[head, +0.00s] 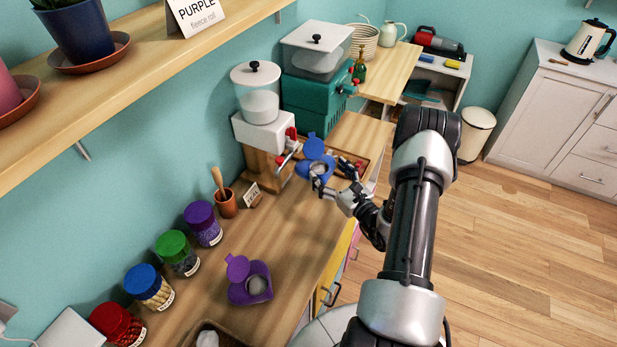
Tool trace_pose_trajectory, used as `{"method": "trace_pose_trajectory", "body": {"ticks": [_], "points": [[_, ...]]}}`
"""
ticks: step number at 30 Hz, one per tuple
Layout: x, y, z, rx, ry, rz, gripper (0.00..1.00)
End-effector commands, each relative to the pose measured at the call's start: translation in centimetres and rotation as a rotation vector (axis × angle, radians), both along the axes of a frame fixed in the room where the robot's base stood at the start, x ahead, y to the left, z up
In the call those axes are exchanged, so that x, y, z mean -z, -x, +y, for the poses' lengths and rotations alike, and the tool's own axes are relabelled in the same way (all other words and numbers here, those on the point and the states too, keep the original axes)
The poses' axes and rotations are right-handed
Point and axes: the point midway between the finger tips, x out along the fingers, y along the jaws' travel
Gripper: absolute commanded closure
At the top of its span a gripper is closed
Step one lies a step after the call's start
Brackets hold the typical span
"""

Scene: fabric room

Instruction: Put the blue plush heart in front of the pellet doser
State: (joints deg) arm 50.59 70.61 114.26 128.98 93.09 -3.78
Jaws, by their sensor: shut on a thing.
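The blue plush heart (313,167) has a round flap standing up at its back and a pale round spot in its middle. My gripper (336,177) is shut on its near right side. The heart is in front of and to the right of a white dispenser (262,130) with a clear round hopper and red lever on a wooden stand, which looks like the pellet doser. I cannot tell whether the heart touches the surface below. My fingers hide part of its right side.
A teal machine (308,98) stands behind the dispenser. A wooden tray (359,159) lies behind the heart. A purple heart (249,291), a small card (252,194), a copper cup (226,205) and several lidded jars stand on the counter (285,235). The counter's middle is clear.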

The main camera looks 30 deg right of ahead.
Motion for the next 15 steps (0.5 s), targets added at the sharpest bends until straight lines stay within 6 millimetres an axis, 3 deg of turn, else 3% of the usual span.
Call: {"method": "trace_pose_trajectory", "body": {"ticks": [8, 15], "points": [[1.4, 0.0, -0.2, 0.004, 0.000, -0.001, 0.35], [4.1, 0.0, -0.1, 0.003, 0.000, 0.000, 0.35]]}}
